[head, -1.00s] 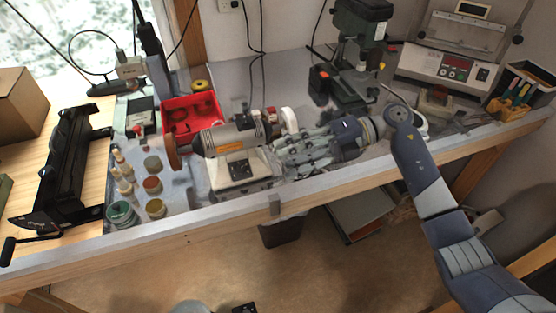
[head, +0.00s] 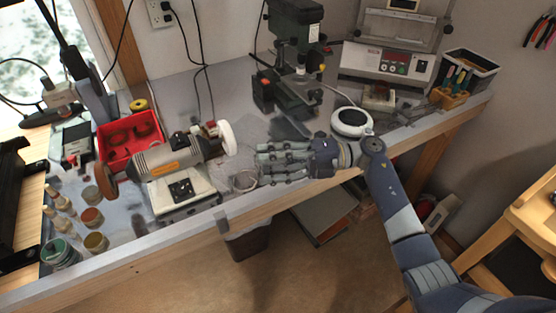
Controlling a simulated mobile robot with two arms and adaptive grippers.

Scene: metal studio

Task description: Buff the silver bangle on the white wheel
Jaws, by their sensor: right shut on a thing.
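The bench buffer (head: 172,157) stands on the metal bench top with a brown wheel (head: 106,185) at its left end. The white wheel (head: 229,138) is at its right end. My right gripper (head: 262,165) is right of and in front of the white wheel, apart from it, with its fingers pointing left. It is shut on the silver bangle (head: 243,182), a thin pale ring showing at the fingertips; the fingers hide part of the grip. My left gripper is out of view.
A red tray (head: 147,142) lies behind the buffer, with several small jars (head: 92,218) at left. The bench's front edge (head: 140,258) is near my gripper.

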